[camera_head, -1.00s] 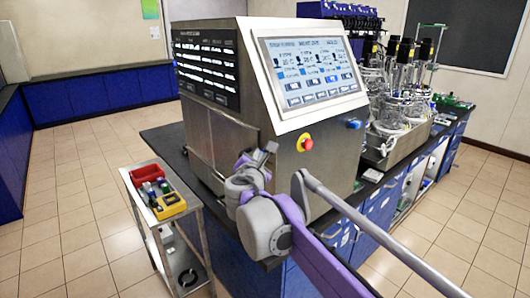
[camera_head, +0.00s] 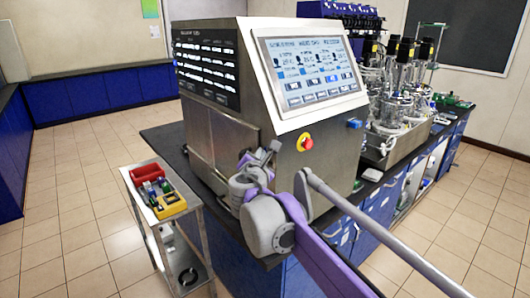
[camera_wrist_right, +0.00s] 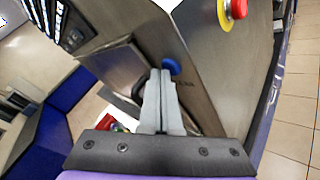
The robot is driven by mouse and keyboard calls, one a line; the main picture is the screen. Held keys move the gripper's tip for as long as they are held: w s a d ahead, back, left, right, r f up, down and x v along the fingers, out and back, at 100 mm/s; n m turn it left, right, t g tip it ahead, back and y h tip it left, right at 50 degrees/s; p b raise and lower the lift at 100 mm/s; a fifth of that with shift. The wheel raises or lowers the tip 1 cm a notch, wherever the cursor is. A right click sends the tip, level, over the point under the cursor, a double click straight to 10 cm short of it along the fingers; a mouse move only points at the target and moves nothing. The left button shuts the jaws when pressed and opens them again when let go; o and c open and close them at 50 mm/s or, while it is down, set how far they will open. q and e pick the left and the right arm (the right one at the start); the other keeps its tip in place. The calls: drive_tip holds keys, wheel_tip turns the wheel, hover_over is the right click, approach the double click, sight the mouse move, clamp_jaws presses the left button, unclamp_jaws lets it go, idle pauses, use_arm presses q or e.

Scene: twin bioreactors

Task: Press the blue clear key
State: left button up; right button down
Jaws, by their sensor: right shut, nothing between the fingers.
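The blue key (camera_wrist_right: 172,67) is a round button on the steel front of the control cabinet (camera_head: 325,160). In the right wrist view it shows just past my fingertips, with a partly hidden label beside it. I cannot make it out in the head view, where my gripper is in front of that area. My right gripper (camera_head: 272,148) is shut and empty, close to the cabinet front. Its fingers (camera_wrist_right: 161,76) overlap the key's lower left edge in the right wrist view; I cannot tell whether they touch it. My left gripper is not in view.
A red emergency stop (camera_head: 306,143) on a yellow ring sits right of the gripper, below the tilted touchscreen (camera_head: 312,75). A blue fitting (camera_head: 354,124) sticks out at the cabinet's right. A steel cart (camera_head: 196,215) with a red bin (camera_head: 146,173) stands at left.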

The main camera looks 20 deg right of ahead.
drive_tip(key=shift+a, duration=0.1)
drive_tip(key=shift+s+a, duration=0.25)
drive_tip(key=shift+a, duration=0.4)
drive_tip(key=a, duration=0.1)
drive_tip(key=s+a, duration=0.1)
drive_tip(key=a, duration=0.1)
drive_tip(key=a+p, duration=0.1)
drive_tip(key=shift+s+a, duration=0.35)
idle(0.8)
